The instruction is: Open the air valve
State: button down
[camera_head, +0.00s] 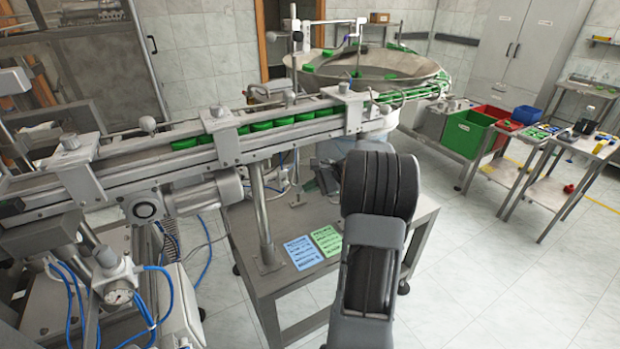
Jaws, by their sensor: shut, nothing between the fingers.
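An air unit (112,272) with a round pressure gauge (118,292) and blue hoses stands at the lower left, below the conveyor. It has a grey knob-like top. I cannot tell which part is the air valve or whether it is open or shut. My arm (372,262) rises from the bottom edge right of centre, in front of the steel table. Its thick black joint hides what lies behind it. My gripper does not show. The arm is well to the right of the air unit.
The conveyor (235,150) with green caps runs from the left to the bowl feeder (375,68). The steel table (262,288) below it carries a blue card (303,252) and a green card (327,240). Green and red bins (465,134) stand right. Floor at right is open.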

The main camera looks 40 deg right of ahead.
jog(key=shift+w+a+f+m+t+y+b, duration=0.15)
jog(key=shift+a+f+m+t+y+b, duration=0.35)
jog(key=shift+a+f+y, duration=0.6)
jog(key=shift+w+a+f+m+t+y+b, duration=0.1)
jog(key=shift+a+f+m+t+y+b, duration=0.25)
jog(key=shift+a+f+m+t+y, duration=0.7)
jog(key=shift+d+r+n+g+y, duration=0.15)
jog(key=shift+d+n+g+y, duration=0.1)
jog(key=shift+n+g, duration=0.25)
jog(key=s+f+b+v, duration=0.1)
jog(key=f+b+v, duration=0.1)
jog(key=v, duration=1.1)
jog(key=shift+s+f, duration=0.35)
jog(key=shift+f, duration=0.25)
